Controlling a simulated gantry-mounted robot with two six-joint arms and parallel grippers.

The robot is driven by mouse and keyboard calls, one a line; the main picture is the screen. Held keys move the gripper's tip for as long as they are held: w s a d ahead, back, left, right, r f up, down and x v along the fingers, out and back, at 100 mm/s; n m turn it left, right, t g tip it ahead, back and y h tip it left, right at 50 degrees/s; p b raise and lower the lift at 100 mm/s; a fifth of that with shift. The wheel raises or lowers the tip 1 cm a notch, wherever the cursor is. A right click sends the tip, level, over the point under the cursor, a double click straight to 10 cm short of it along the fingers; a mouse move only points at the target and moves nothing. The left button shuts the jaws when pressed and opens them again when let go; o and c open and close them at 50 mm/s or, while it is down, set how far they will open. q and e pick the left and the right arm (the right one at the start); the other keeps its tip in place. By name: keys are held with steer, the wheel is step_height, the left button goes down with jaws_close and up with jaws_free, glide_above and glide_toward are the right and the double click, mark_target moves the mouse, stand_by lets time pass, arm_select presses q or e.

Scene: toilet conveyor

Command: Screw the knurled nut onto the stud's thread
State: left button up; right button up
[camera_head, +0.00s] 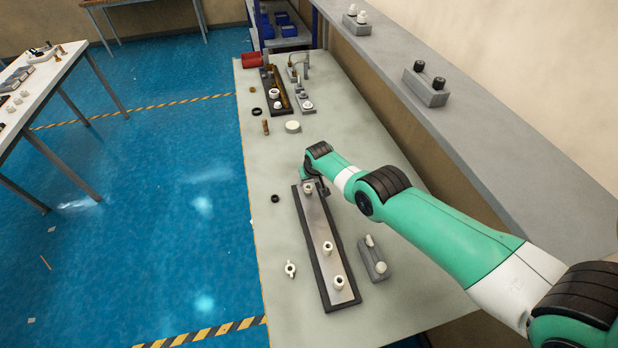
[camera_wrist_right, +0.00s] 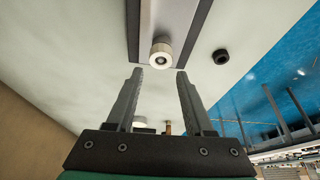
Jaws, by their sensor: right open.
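A long dark-edged bar (camera_head: 319,225) with a grey top lies on the table and carries several cream round pieces along it. At its far end is a cream ring, likely the knurled nut (camera_head: 308,187), also in the right wrist view (camera_wrist_right: 161,55), around a bright metal stud end (camera_wrist_right: 161,60). I cannot tell how far it sits on the thread. My right gripper (camera_wrist_right: 159,76) is open and empty, its two fingertips just short of the ring, one to each side. In the head view, my right arm partly hides this gripper (camera_head: 313,180). My left gripper is out of view.
A black ring (camera_head: 275,198) lies left of the bar, a white winged piece (camera_head: 290,268) near its front. A grey block (camera_head: 375,262) with pale pegs stands to the right. Other fixtures and a white disc (camera_head: 292,127) are farther back. A grey ledge (camera_head: 480,125) runs along the right.

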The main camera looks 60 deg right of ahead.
mark_target(308, 186)
steer(key=shift+n+y, duration=0.3)
steer(key=shift+n, duration=0.7)
steer(key=shift+d+f+n+t+b, duration=0.15)
steer(key=shift+n+t+b, duration=0.2)
steer(key=shift+n, duration=0.25)
steer(key=shift+s+n+y+b, duration=0.1)
steer(key=shift+n+y+b, duration=0.45)
steer(key=shift+n, duration=0.85)
steer(key=shift+f+b, duration=1.4)
steer(key=shift+b, duration=0.15)
